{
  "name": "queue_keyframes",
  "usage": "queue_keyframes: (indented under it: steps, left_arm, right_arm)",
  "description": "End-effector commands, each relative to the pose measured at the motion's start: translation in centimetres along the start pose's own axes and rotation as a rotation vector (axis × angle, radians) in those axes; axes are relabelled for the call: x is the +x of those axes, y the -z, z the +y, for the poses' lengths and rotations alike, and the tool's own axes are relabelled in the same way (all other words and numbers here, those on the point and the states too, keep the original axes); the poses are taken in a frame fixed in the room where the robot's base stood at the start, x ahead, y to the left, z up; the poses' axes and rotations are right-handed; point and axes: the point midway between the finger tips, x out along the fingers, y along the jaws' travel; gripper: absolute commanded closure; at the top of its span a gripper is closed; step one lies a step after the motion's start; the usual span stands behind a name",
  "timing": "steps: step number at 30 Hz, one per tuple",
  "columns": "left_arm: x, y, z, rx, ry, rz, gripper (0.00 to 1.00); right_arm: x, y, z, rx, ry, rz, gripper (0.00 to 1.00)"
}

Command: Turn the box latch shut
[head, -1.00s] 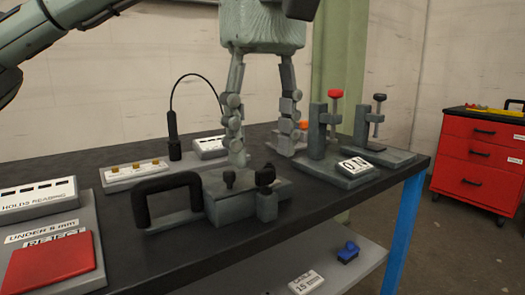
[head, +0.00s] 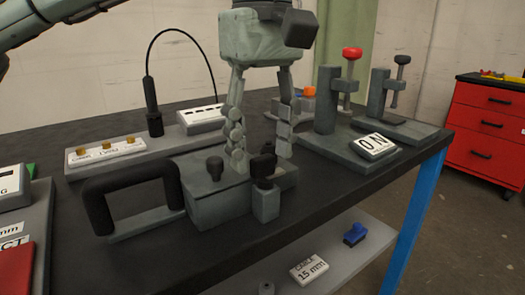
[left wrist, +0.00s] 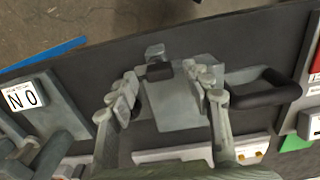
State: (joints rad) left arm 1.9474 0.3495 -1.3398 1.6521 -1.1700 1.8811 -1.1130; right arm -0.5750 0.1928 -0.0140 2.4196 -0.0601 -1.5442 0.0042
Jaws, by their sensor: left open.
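The grey box (head: 218,205) stands near the table's front edge, with a small dark knob (head: 214,168) on its top. The dark latch (head: 262,166) sits at the box's right front, above a grey block (head: 265,203). My left gripper (head: 262,157) points down over the box, open, with one finger on either side of the latch in the head view. In the left wrist view, the latch (left wrist: 158,71) shows between the open fingertips (left wrist: 168,86), at the edge of the box (left wrist: 178,108). I cannot tell whether a finger touches it. My right gripper is not in view.
A black handle (head: 128,190) rises left of the box. Behind are a panel with yellow buttons (head: 106,150) and an upright black probe (head: 152,108) with a cable. The table's front strip is clear.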

Motion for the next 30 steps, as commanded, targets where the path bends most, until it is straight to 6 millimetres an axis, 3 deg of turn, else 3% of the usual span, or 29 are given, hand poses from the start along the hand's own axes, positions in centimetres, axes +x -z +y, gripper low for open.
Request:
queue_keyframes:
  steps: [4, 12, 24, 30]
  left_arm:
    - [1.01, -0.02, -0.03, 0.001, 0.000, 0.000, 0.50]
    - [1.14, -0.03, -0.01, 0.000, 0.000, 0.000, 0.50]
    - [1.11, -0.03, -0.01, 0.000, 0.000, 0.000, 1.00]
    - [1.11, -0.03, -0.01, -0.011, 0.000, 0.000, 1.00]
  right_arm:
    - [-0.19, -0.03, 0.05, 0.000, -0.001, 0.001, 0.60]
    - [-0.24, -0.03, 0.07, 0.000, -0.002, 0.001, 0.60]
    - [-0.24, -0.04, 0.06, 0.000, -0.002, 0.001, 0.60]
    - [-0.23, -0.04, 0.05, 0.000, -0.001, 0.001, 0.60]
